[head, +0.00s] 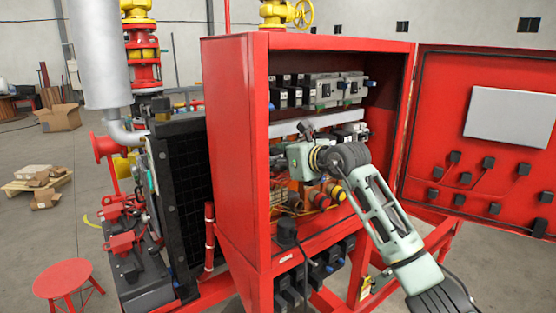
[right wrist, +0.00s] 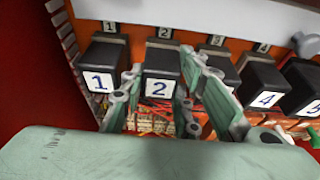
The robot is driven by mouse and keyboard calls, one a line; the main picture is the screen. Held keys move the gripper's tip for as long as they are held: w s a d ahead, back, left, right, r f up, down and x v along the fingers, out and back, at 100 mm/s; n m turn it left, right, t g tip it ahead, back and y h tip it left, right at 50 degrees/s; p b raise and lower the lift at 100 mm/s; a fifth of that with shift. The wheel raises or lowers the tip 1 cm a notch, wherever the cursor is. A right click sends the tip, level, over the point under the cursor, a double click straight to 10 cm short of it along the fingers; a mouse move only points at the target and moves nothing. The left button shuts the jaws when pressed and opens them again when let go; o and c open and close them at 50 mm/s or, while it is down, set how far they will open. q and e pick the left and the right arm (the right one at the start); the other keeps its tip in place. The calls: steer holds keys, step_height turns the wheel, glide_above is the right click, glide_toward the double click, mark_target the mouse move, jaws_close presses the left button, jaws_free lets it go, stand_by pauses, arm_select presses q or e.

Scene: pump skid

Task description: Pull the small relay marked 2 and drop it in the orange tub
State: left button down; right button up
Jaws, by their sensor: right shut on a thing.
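The small relay marked 2 (right wrist: 160,72) is a black block with a white number label. In the right wrist view it stands in the row on the panel, under the small plate numbered 2. My right gripper (right wrist: 165,88) has one finger on each side of it and is shut on it. In the head view my right gripper (head: 292,152) reaches into the red cabinet (head: 235,130), and the gripper and shade hide the relay. I cannot make out the orange tub in either view. My left gripper is not in view.
Relay 1 (right wrist: 100,77) stands just left of the held relay. Relay 3 is mostly hidden behind the right finger, with relay 4 (right wrist: 264,92) beyond it. The open cabinet door (head: 480,165) stands at right. A red stool (head: 62,279) is at lower left.

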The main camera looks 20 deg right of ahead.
steer(key=shift+s+d, duration=0.1)
steer(key=shift+s, duration=0.1)
steer(key=shift+s+d, duration=0.2)
steer(key=shift+s, duration=0.2)
steer(key=shift+s+d+b, duration=0.3)
steer(key=shift+s+b, duration=0.35)
steer(key=shift+s, duration=0.3)
stand_by(0.6)
steer(key=shift+s+d+b, duration=0.3)
steer(key=shift+s+b, duration=0.1)
steer(key=shift+s, duration=0.4)
steer(key=shift+s+d+b, duration=0.25)
steer(key=shift+s+b, duration=0.1)
steer(key=shift+s, duration=0.4)
